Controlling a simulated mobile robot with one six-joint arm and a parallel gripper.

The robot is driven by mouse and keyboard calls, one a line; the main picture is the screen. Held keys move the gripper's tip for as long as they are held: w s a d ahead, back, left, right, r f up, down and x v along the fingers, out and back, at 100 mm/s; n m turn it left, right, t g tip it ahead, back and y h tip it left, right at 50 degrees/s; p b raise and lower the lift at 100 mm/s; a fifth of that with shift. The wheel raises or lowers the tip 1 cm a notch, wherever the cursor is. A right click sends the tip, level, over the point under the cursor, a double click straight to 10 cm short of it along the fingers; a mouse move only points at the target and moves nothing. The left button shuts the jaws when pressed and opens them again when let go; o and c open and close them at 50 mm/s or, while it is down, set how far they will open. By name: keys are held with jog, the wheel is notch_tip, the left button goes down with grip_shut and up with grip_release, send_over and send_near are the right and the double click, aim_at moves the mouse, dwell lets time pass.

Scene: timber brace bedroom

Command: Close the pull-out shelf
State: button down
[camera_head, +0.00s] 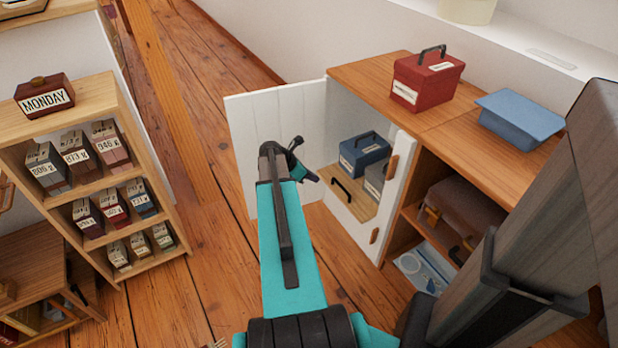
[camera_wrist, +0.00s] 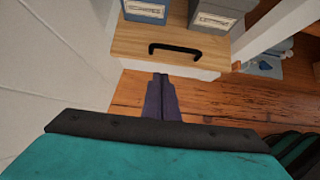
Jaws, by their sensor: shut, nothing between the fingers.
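The pull-out shelf (camera_head: 349,214) is a light wood board inside a white cabinet with its door swung open. It has a black handle (camera_head: 341,189) near its front edge. A blue box (camera_head: 362,155) and a grey box (camera_head: 377,178) stand on it. In the wrist view the shelf (camera_wrist: 190,46) shows from above, with its black handle (camera_wrist: 188,50) and white front face. My gripper (camera_wrist: 161,78) is shut and empty, its fingertips just in front of the shelf's front face; I cannot tell whether they touch it. In the head view my arm partly hides the gripper.
The open white door (camera_head: 262,125) stands left of my arm. A red box (camera_head: 425,82) and a blue tray (camera_head: 518,113) are on the cabinet top. A brown case (camera_head: 463,214) sits in the right compartment. A wooden rack (camera_head: 120,185) of small boxes stands left, with wooden floor between.

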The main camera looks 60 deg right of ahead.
jog(key=s+d+f+b, duration=0.2)
jog(key=s+d+f, duration=0.2)
jog(key=d+f, duration=0.2)
jog(key=shift+s+d, duration=0.2)
jog(key=shift+d, duration=0.2)
jog(key=shift+r, duration=0.1)
